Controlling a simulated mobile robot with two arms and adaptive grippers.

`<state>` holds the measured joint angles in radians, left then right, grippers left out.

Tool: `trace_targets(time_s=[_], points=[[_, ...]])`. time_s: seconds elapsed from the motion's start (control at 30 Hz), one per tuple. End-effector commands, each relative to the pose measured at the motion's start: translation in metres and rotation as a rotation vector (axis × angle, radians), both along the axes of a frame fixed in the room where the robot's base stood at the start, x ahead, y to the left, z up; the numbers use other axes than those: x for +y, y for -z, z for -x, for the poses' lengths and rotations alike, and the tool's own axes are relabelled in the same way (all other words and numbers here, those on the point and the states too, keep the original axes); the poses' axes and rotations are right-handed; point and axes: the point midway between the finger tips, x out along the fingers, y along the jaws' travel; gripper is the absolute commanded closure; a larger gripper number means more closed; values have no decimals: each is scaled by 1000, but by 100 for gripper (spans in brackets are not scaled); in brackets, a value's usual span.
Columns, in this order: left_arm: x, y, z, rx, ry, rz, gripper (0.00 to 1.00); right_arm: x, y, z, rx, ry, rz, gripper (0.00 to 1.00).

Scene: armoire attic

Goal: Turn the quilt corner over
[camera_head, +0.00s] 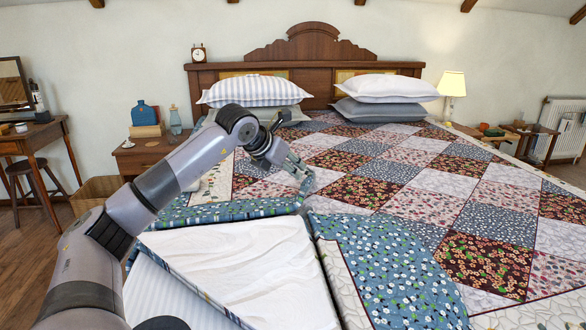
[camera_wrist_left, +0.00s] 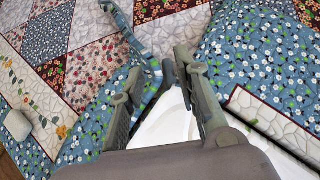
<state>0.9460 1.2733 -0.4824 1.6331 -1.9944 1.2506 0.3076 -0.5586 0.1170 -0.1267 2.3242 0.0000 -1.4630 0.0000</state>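The patchwork quilt (camera_head: 428,181) covers the bed, with red, blue and white squares and a blue floral border. Its near left part is folded back, baring a white surface (camera_head: 245,262). My left gripper (camera_head: 303,176) is low over the quilt, at the raised end of the blue border. In the left wrist view, a narrow blue-striped quilt edge (camera_wrist_left: 127,35) runs in between the fingers of my left gripper (camera_wrist_left: 160,72), which appear to pinch it. The exact contact is partly hidden by the fingers. My right gripper is not in view.
Pillows (camera_head: 255,91) and more pillows (camera_head: 387,87) lie by the wooden headboard (camera_head: 310,45). A nightstand (camera_head: 143,155) with a blue bottle stands left, and a lit lamp (camera_head: 452,85) stands right. The quilt's right side is clear.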

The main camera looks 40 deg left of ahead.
Motion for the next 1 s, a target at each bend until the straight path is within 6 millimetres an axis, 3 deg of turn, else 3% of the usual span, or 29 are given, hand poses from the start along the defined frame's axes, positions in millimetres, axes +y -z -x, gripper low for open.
trace_targets(time_s=[0.2,0.43,1.0], points=[[-3,-33,36,-3,-2,-4,70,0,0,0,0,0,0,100],[-6,-59,64,-3,-2,-2,70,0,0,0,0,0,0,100],[-8,-66,72,-2,-1,1,70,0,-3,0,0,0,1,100]])
